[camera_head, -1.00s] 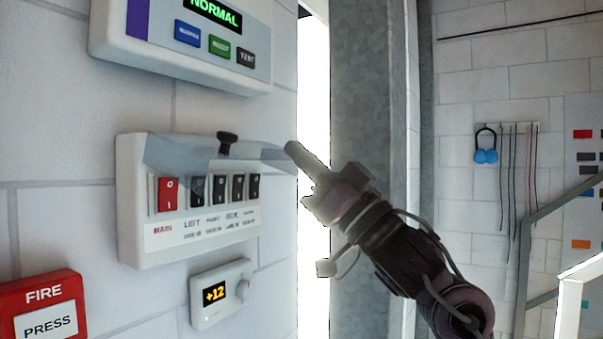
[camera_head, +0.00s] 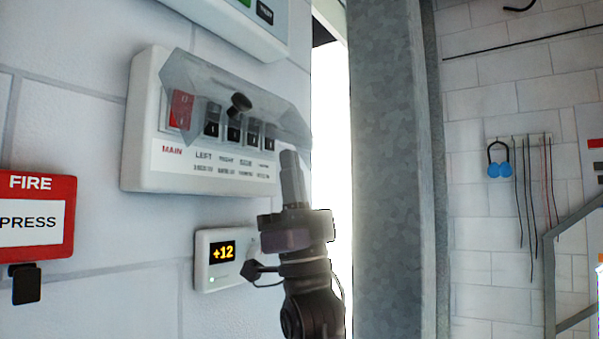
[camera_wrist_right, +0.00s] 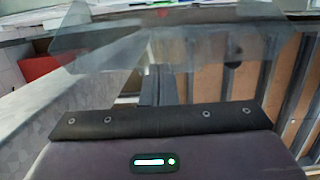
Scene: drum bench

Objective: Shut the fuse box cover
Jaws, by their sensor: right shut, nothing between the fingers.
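The white fuse box (camera_head: 140,130) is on the wall, with a red main switch (camera_head: 181,109) and several black switches. Its clear cover (camera_head: 205,78) is hinged along the top and stands partly open, tilted out over the switches. A black knob (camera_head: 240,103) sits on the cover. My right gripper (camera_head: 290,158) is shut and empty, pointing up just below the cover's right lower edge; I cannot tell if it touches. In the right wrist view the cover (camera_wrist_right: 200,48) spans the top, beyond the fingers (camera_wrist_right: 158,88). My left gripper is not in view.
A small +12 display box (camera_head: 222,258) is below the fuse box, close to my right gripper. A red fire press box (camera_head: 35,180) is at the left. A control panel (camera_head: 225,25) is above. A metal post (camera_head: 385,170) stands at the right.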

